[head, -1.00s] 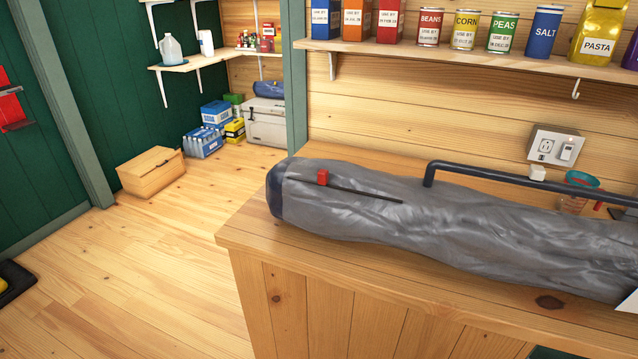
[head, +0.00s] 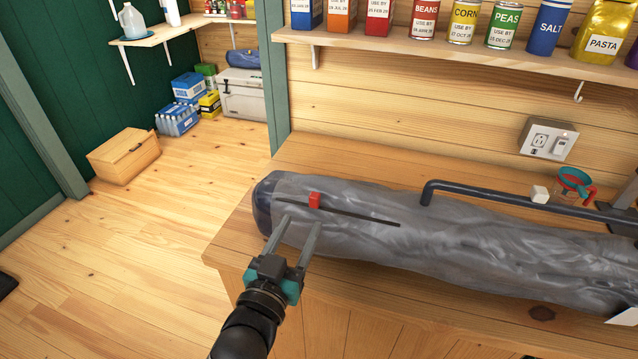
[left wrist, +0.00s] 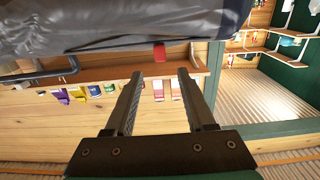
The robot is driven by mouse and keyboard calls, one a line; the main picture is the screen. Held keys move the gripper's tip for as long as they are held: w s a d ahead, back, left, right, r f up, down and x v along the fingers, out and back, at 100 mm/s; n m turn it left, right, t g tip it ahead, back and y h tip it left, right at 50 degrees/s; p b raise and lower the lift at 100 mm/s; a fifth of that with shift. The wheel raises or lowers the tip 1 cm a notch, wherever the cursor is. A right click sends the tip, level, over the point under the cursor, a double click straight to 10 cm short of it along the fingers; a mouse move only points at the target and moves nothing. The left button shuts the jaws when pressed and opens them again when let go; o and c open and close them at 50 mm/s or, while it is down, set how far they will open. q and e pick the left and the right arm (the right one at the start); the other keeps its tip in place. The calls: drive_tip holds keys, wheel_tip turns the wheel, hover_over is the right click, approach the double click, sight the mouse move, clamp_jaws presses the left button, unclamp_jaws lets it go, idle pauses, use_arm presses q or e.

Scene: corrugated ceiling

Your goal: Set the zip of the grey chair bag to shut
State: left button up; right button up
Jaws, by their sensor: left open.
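The grey chair bag (head: 480,248) lies lengthwise on a wooden counter, with a dark blue end cap (head: 265,202) at its left end. A dark zip line (head: 360,217) runs along its upper side. The red zip pull (head: 315,200) sits near the left end of that line; it also shows in the left wrist view (left wrist: 159,52). My left gripper (head: 300,222) is open, its fingers pointing at the bag just below the red pull in the head view. In the left wrist view the red pull is beyond the fingertips, between their lines, with nothing held. My right gripper is not in view.
A dark bent bar (head: 490,193) runs behind and over the bag's right part. A shelf (head: 450,58) with cans and packets is above. The counter's back left is clear.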

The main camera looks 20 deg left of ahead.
sight(317, 194)
use_arm(q)
drive_tip(key=w, duration=1.2)
drive_tip(key=shift+w+d, duration=0.2)
drive_tip(key=shift+w, duration=0.05)
clamp_jaws()
idle(1.1)
